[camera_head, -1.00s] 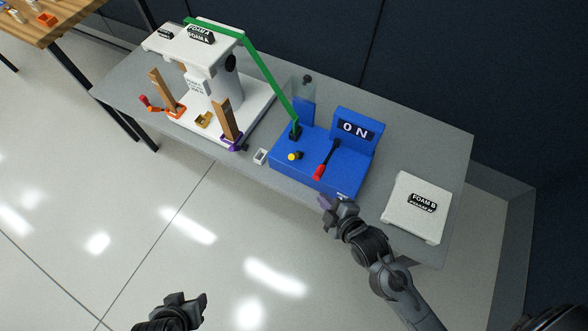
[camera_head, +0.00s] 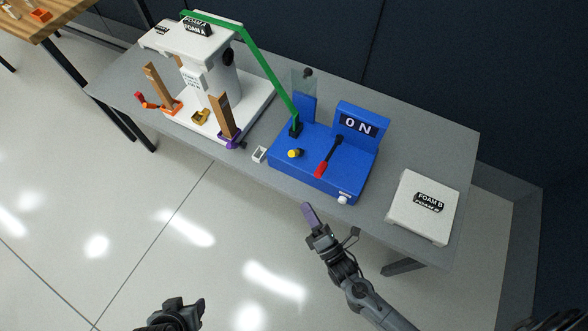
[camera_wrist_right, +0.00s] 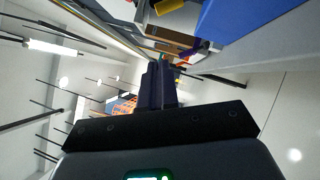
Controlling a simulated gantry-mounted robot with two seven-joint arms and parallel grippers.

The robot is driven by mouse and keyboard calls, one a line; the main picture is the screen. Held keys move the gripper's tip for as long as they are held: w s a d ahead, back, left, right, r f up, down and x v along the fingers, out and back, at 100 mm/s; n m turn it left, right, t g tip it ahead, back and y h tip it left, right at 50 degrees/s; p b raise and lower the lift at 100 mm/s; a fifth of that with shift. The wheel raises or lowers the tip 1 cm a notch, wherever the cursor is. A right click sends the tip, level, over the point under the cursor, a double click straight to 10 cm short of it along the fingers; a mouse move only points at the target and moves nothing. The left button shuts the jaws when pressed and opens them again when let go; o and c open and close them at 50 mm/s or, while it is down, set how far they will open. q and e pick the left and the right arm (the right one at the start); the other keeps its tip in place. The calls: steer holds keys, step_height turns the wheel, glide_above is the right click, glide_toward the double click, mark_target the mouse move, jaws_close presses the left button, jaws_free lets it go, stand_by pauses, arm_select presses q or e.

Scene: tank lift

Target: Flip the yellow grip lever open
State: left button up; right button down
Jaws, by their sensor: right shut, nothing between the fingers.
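A yellow knob (camera_head: 294,153) stands on top of the blue box (camera_head: 310,170), left of a red-handled lever (camera_head: 321,168). A yellow piece (camera_wrist_right: 168,6) also shows at the top edge of the right wrist view. My right gripper (camera_head: 307,206) is shut and empty, in front of the blue box and apart from it. Its dark fingers are together in the wrist view (camera_wrist_right: 159,84). My left gripper (camera_head: 186,303) is low over the floor; its fingers are unclear.
The grey table (camera_head: 425,150) carries everything. The blue box shows an ON sign (camera_head: 357,125). A white FOAM B block (camera_head: 422,206) stands at the right. A green bar (camera_head: 266,68) runs from stand to box. The floor in front of the table is clear.

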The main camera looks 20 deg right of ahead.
stand_by(0.4)
steer(key=b, duration=0.2)
glide_toward(291, 156)
steer(key=w+a, duration=0.3)
steer(key=w, duration=0.2)
steer(key=shift+w+d+r+b, duration=0.3)
steer(key=shift+w+d, duration=0.3)
steer(key=shift+w, duration=0.1)
steer(key=shift+w+d+r+p, duration=0.25)
steer(key=shift+r+p, duration=0.4)
steer(key=shift+p, duration=0.35)
steer(key=shift+d, duration=0.1)
